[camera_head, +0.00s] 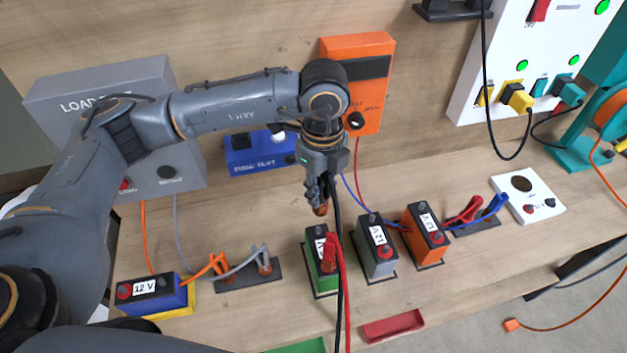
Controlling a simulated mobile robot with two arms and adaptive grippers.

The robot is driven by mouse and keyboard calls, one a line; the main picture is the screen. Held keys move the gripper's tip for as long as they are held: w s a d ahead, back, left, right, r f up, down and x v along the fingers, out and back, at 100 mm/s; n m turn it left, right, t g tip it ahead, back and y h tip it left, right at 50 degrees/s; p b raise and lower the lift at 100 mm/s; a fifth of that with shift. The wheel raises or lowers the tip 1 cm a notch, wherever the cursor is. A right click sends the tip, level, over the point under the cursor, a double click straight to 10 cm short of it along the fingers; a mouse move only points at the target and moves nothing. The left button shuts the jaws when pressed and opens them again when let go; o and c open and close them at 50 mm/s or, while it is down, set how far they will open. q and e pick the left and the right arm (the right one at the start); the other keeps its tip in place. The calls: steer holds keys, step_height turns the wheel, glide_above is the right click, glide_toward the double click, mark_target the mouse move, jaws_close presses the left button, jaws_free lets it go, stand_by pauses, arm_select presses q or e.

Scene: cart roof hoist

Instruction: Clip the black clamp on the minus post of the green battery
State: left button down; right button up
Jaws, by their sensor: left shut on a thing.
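The green battery (311,272) stands on the bench, left of a grey and an orange battery. A red clamp (331,249) sits at its near end, with a red cable running down from it. My left gripper (320,190) is shut on the black clamp (321,209), whose copper-coloured jaws point down. The clamp hangs above the far end of the green battery, apart from it as far as I can see. Its black cable (338,285) runs down past the battery's right side and partly covers it. The minus post is hard to make out. My right gripper is not in view.
The grey battery (376,262) and orange battery (426,247) stand close on the right. A clamp holder (248,279) and blue battery (150,300) stand left. An orange meter (376,92) is on the back wall. A red tray (393,327) lies in front.

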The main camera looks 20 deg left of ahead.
arm_select(q)
steer(key=shift+a+f+b, duration=0.2)
steer(key=shift+a+b, duration=0.1)
steer(key=shift+b, duration=0.2)
step_height(320, 180, down, 5)
steer(key=b, duration=0.5)
steer(key=shift+f, duration=0.2)
steer(key=shift+d, duration=0.1)
steer(key=shift+b, duration=0.7)
stand_by(1.2)
steer(key=shift+f+b, duration=1.7)
steer(key=c, duration=1)
jaws_free()
steer(key=shift+r, duration=0.1)
step_height(320, 180, up, 12)
